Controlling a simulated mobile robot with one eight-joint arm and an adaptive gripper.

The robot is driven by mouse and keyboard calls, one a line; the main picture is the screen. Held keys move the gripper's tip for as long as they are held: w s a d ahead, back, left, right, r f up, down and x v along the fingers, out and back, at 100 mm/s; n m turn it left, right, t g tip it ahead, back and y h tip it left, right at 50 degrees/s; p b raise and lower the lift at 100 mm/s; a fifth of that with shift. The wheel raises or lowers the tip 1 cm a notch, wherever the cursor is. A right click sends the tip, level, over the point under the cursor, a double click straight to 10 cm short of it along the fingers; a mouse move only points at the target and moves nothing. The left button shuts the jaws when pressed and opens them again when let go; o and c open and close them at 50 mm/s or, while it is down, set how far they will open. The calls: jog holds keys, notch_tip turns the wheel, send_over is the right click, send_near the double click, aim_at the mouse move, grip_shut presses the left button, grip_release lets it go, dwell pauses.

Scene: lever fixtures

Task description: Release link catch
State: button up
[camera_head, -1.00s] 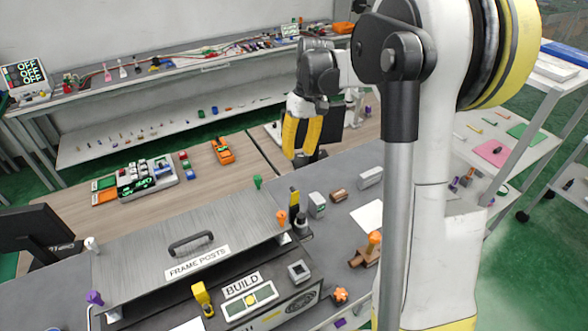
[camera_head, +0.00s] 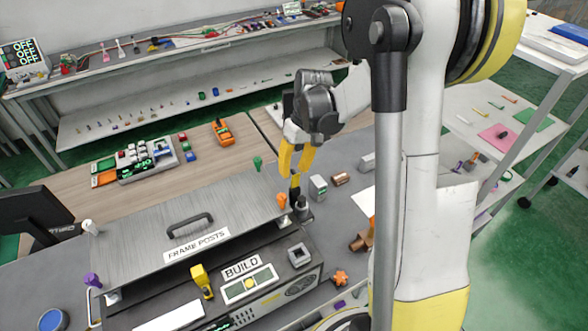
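My gripper (camera_head: 296,184) has yellow fingers and points down at the right end of the grey panel labelled FRAME POSTS (camera_head: 140,245). Its fingertips are at a small upright black-and-yellow piece on a dark round base (camera_head: 302,208), perhaps the link catch. An orange-topped post (camera_head: 281,200) stands just left of the fingertips, and a green-topped post (camera_head: 257,163) stands behind the panel's far edge.
The panel carries a dark handle (camera_head: 190,226). White (camera_head: 90,228) and purple (camera_head: 92,280) posts stand at its left. In front are a yellow lever piece (camera_head: 201,280) and the BUILD box (camera_head: 249,283). A grey block (camera_head: 318,187) and a brown cylinder (camera_head: 340,179) lie right of my gripper.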

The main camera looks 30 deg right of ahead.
grip_shut()
jog(key=w+g+b, duration=0.1)
jog(key=g, duration=0.1)
jog(key=w+f+g+b, duration=0.1)
jog(key=g+b, duration=0.1)
jog(key=shift+w+g, duration=0.3)
jog(key=shift+w, duration=0.05)
